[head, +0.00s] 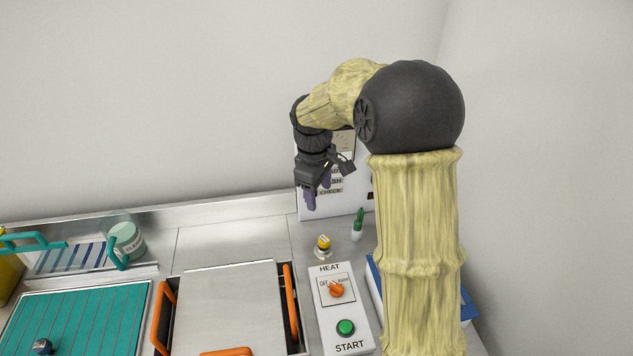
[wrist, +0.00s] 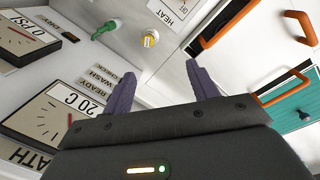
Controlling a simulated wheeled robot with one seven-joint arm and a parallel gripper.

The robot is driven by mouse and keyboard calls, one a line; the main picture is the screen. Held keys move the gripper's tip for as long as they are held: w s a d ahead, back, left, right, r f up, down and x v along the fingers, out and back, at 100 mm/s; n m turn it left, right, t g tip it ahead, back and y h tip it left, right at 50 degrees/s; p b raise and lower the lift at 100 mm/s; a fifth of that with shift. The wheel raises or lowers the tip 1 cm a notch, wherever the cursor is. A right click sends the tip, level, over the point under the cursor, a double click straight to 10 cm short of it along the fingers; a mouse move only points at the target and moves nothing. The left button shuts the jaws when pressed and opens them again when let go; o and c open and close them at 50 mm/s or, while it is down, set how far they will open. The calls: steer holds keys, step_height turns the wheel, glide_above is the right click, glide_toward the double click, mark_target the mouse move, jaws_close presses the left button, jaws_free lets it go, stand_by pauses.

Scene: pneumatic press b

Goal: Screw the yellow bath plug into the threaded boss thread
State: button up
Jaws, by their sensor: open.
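The yellow bath plug (head: 323,241) is on the metal worktop behind the HEAT panel, upright on a pale base. The pale base may be the threaded boss; I cannot make out any thread or tell how far the plug is seated. The plug also shows small in the wrist view (wrist: 150,41), beyond the fingertips. My gripper (head: 317,195) is open and empty, above the worktop at the back wall, apart from the plug. Its two purple fingers (wrist: 160,72) point toward the plug's side of the bench in the wrist view.
The control box with HEAT knob (head: 337,290) and green START button (head: 346,327) stands in front of the plug. A green-topped white object (head: 358,224) is close on its right. A metal plate (head: 225,310) with orange handles lies left. A gauge panel (head: 343,205) stands behind.

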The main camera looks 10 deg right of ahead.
steer(key=s+d+f+m+t, duration=0.1)
steer(key=s+f+m, duration=0.1)
steer(key=s+m, duration=0.3)
steer(key=s+d+f+m+t+y, duration=0.1)
steer(key=s+m, duration=0.4)
steer(key=s, duration=0.9)
steer(key=shift+s+d+f, duration=0.25)
steer(key=shift+d+f, duration=0.1)
steer(key=shift+d, duration=0.4)
